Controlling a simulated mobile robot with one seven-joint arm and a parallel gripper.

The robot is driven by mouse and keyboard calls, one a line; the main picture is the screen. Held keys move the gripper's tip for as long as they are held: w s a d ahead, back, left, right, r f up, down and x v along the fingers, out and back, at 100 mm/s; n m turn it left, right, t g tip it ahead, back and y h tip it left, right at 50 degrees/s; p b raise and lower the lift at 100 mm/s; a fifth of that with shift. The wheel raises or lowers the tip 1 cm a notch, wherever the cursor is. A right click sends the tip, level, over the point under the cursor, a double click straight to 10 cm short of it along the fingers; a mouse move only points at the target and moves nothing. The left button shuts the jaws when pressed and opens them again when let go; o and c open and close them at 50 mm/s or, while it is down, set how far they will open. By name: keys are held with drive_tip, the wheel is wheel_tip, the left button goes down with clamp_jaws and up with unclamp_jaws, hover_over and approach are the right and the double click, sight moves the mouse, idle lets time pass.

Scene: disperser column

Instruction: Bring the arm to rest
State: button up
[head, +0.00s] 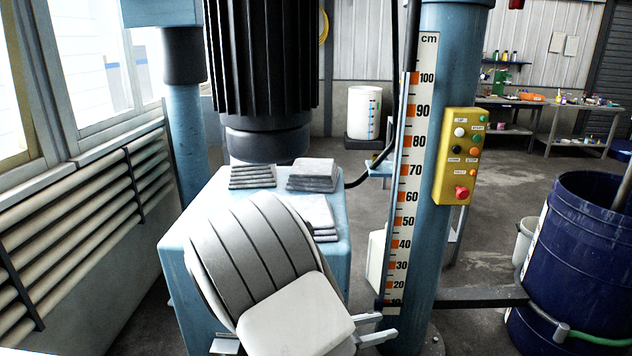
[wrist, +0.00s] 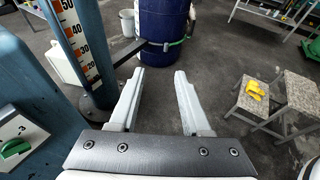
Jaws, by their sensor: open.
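My gripper (wrist: 160,76) shows in the wrist view with its two pale fingers apart and nothing between them. Beyond the fingers is bare grey floor. In the head view my gripper (head: 389,326) is at the bottom centre, its fingers pointing right, close in the picture to the foot of the blue column. My arm's white and grey links cover part of the light-blue machine body behind them. I cannot tell the exact gap between my arm and the machine.
The blue column (head: 455,60) carries a cm scale (head: 408,170) and a yellow control box (head: 460,155). A dark blue drum (head: 575,260) stands at right. Grey stools (wrist: 255,105), one bearing yellow gloves (wrist: 257,90), stand right in the wrist view. A green knob (wrist: 15,148) is at left.

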drive_tip(key=s+d+r+m+g+y+p, duration=0.1)
drive_tip(key=s+r+m+y+p, duration=0.2)
drive_tip(key=s+r+m+y, duration=0.9)
drive_tip(key=s+r+m, duration=0.9)
drive_tip(key=r+m, duration=0.1)
drive_tip(key=m, duration=0.1)
drive_tip(key=shift+s+r+m+y, duration=0.3)
drive_tip(key=shift+r+y, duration=0.05)
drive_tip(key=shift+y, duration=0.05)
